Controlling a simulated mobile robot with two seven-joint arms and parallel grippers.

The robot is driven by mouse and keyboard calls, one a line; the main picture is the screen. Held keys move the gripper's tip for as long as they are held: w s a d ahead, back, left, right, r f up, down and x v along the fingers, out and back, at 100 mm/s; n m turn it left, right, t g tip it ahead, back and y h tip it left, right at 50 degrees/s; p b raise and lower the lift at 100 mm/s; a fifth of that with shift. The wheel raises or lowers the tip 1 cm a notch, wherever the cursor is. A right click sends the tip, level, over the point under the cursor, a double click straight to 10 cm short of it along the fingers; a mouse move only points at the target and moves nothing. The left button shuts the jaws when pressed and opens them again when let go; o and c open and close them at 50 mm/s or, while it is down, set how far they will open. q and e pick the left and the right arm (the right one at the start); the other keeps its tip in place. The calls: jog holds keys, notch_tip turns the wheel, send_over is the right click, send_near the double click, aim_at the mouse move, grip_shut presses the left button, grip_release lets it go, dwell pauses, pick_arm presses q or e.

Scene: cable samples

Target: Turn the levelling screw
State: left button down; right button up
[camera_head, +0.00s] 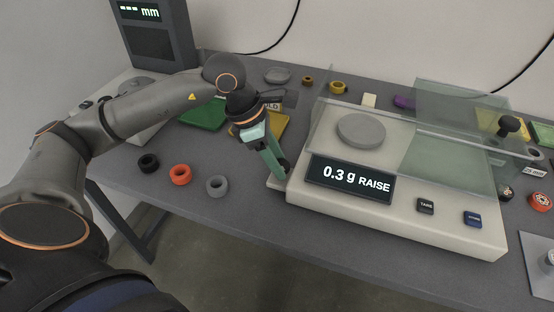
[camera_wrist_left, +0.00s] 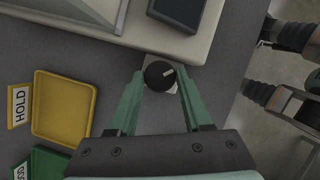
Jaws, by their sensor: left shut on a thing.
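The levelling screw is a dark round knob (camera_wrist_left: 160,75) with a white pointer line, on a small pale tab at the edge of the balance (camera_head: 300,197). In the left wrist view the line points up and to the right. My left gripper (camera_head: 281,165) reaches down at the balance's left front corner. Its green fingers (camera_wrist_left: 160,82) are shut on the knob, one on each side. In the head view the fingers partly hide the knob. The balance display (camera_head: 350,180) reads "0.3 g RAISE". My right gripper is not in view.
The balance has a round pan (camera_head: 361,130) and clear glass panels (camera_head: 452,150). A yellow HOLD tray (camera_wrist_left: 62,108) and a green tray (camera_head: 203,113) lie left of the gripper. Black, orange and grey rings (camera_head: 217,186) lie at the front left. A gauge reading "mm" (camera_head: 150,35) stands behind.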

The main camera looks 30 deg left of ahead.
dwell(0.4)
pick_arm(q)
jog(key=c, duration=0.6)
grip_release()
jog(key=shift+r, duration=0.15)
jog(key=p+v, duration=0.1)
jog(key=v, duration=1.1)
jog(key=shift+a+r, duration=0.1)
jog(key=shift+r, duration=0.05)
dwell(0.5)
